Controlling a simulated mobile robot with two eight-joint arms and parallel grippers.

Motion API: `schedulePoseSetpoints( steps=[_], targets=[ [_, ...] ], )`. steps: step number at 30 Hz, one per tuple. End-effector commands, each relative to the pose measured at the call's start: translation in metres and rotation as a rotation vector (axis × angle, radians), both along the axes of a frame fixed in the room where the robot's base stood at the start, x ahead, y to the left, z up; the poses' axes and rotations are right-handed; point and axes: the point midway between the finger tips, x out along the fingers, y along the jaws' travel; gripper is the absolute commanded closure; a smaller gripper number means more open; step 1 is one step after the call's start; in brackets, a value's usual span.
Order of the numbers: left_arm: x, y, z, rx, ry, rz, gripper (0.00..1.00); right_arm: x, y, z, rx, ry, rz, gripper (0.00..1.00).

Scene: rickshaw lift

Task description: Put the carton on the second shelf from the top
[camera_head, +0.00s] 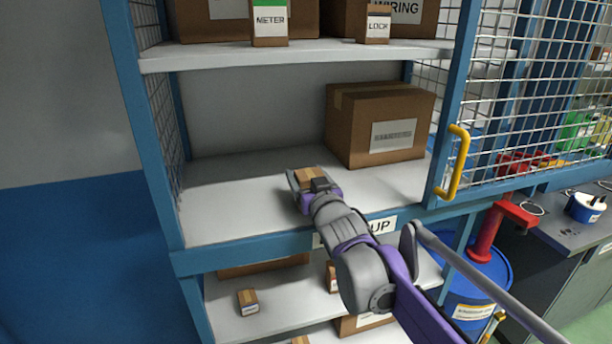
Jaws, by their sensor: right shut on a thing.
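My right gripper (309,183) reaches in over the wide shelf (230,204) in the middle of the rack, just below the highest shelf in view. It is shut on a small brown carton (310,174), seen between its fingers. The carton is at or just above the shelf surface; I cannot tell whether it touches. My arm hides part of the shelf's front edge and its label, of which "UP" shows. My left gripper is not in view.
A large brown box (377,124) stands at the right on the same shelf; the left side is bare. The shelf above (330,53) holds boxes marked METER and LOCK. A yellow handle (458,162) is on the mesh door at right. A small box (248,302) sits lower.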

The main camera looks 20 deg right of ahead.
Motion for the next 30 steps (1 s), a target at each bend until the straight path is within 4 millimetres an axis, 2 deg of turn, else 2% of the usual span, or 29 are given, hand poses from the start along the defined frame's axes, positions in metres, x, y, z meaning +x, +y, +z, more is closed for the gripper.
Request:
schedulePoseSetpoints(
  steps=[6, 7, 11, 21, 26, 30],
  targets=[
    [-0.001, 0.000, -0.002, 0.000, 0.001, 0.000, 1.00, 0.000, 0.000, -0.003, 0.000, 0.000, 0.000, 1.00],
    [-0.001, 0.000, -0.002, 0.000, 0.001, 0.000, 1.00, 0.000, 0.000, -0.004, 0.000, 0.000, 0.000, 0.23],
    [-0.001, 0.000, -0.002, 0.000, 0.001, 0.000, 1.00, 0.000, 0.000, -0.003, 0.000, 0.000, 0.000, 0.00],
    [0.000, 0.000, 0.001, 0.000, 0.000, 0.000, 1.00, -0.002, 0.000, 0.002, -0.001, 0.000, 0.000, 0.00],
    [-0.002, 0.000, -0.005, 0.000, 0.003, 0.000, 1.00, -0.024, -0.001, 0.000, -0.001, 0.001, 0.000, 0.00],
    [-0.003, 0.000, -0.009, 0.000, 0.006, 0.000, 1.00, -0.054, -0.002, -0.001, 0.000, 0.001, 0.000, 0.00]
  ],
)
